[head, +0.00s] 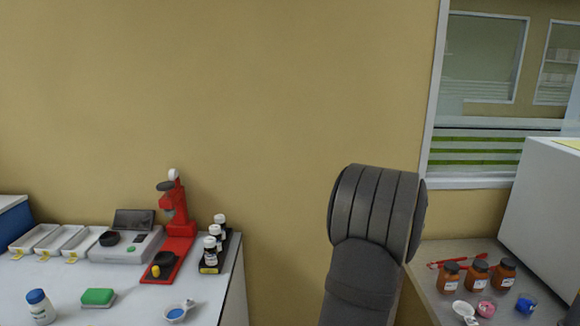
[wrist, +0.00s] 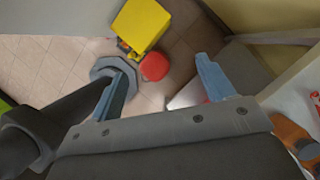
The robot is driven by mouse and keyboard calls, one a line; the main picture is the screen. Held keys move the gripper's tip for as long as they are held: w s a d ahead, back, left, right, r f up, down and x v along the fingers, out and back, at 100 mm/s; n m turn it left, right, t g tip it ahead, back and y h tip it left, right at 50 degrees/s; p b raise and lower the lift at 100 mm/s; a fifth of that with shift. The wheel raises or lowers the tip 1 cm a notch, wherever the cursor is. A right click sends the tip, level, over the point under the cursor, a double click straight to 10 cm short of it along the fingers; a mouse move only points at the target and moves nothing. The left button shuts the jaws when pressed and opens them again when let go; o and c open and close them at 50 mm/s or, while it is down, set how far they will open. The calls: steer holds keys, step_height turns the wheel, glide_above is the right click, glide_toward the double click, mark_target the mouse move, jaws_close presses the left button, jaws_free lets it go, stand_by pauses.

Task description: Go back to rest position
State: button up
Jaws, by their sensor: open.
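My gripper (wrist: 165,82) shows in the wrist view with its two blue-grey fingers wide apart and nothing between them. It points down over the tiled floor (wrist: 185,55). In the head view only a dark grey part of my arm shows, upright between the two benches, and my gripper is out of sight there.
The left bench (head: 130,300) holds a red press (head: 178,215), a scale (head: 125,247), white trays (head: 75,241), bottles and a green-topped block (head: 98,297). The right bench (head: 440,300) holds brown jars (head: 475,275). A yellow bin (wrist: 140,25) and a red round object (wrist: 154,66) are below.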

steer(key=s+d+m+t+h, duration=0.1)
steer(key=s+d+m, duration=0.3)
steer(key=d, duration=1.1)
steer(key=shift+s+d+f, duration=0.4)
steer(key=shift+s, duration=0.3)
